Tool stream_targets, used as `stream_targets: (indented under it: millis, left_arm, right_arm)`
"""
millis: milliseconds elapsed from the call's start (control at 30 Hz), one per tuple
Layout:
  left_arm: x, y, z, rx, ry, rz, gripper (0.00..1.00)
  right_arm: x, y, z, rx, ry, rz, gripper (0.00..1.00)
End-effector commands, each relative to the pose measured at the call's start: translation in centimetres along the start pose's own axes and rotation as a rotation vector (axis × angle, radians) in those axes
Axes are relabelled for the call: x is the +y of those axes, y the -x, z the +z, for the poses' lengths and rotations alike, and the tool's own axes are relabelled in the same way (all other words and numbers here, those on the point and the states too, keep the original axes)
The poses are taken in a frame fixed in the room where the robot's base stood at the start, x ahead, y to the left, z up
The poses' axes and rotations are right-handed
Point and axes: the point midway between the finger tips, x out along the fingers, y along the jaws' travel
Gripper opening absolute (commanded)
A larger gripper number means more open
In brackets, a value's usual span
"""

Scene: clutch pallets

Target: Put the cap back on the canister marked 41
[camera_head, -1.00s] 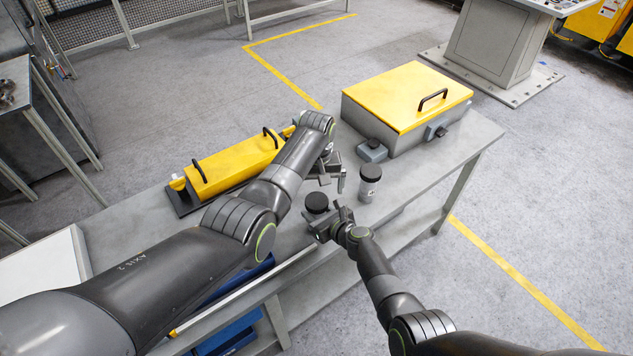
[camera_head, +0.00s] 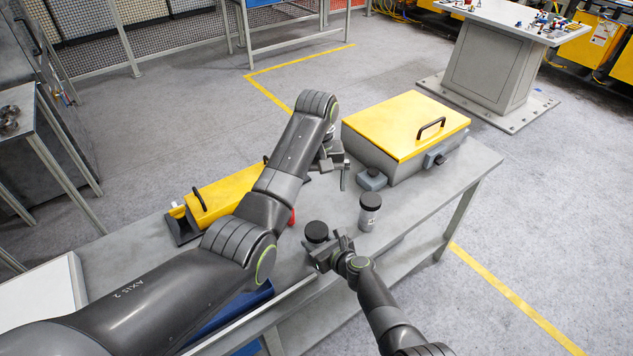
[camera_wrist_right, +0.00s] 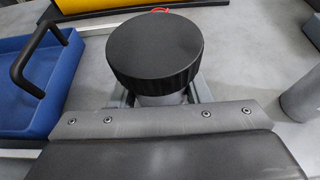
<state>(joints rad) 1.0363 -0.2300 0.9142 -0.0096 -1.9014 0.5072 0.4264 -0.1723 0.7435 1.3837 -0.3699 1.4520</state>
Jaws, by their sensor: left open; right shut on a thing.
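My right gripper (camera_head: 322,254) is shut around the pale body of a canister (camera_wrist_right: 162,100) that stands on the workbench. A wide black ribbed cap (camera_wrist_right: 155,48) sits on top of this canister and looks level. The cap also shows in the head view (camera_head: 317,231). A second canister (camera_head: 369,217), pale with a black cap (camera_head: 371,199) on it, stands upright to the right. Its label is too small to read, and no marking shows on the held canister. My left gripper (camera_head: 337,171) is open and empty, beyond the held canister and apart from both canisters.
A grey box with a yellow lid (camera_head: 405,125) stands at the back right of the workbench (camera_head: 440,200). A long yellow-topped case (camera_head: 222,193) lies behind my left arm. A small red thing (camera_head: 292,216) is partly hidden by that arm. A blue tray (camera_wrist_right: 25,95) lies left in the wrist view.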

Motion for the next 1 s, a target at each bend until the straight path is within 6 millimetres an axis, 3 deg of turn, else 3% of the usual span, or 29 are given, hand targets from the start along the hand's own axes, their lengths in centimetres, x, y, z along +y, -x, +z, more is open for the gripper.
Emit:
stream_targets:
  millis: [133, 167, 333, 733, 1000]
  left_arm:
    - [0.0, 0.0, 0.0, 0.000, 0.000, 0.000, 1.00]
    - [0.0, 0.0, 0.0, 0.000, 0.000, 0.000, 1.00]
    - [0.0, 0.0, 0.0, 0.000, 0.000, 0.000, 1.00]
    - [0.0, 0.6, 0.0, 0.000, 0.000, 0.000, 1.00]
    - [0.0, 3.3, 0.0, 0.000, 0.000, 0.000, 1.00]
  right_arm:
    - [0.0, 0.0, 0.1, -0.001, 0.000, 0.000, 0.00]
    - [0.0, 0.0, 0.1, -0.001, 0.000, 0.000, 0.46]
    - [0.0, 0.0, 0.1, -0.001, 0.000, 0.000, 0.68]
    - [0.0, 0.7, 0.2, 0.000, -0.001, 0.000, 0.69]
    - [-0.1, 5.0, 0.3, 0.000, -0.001, -0.003, 0.69]
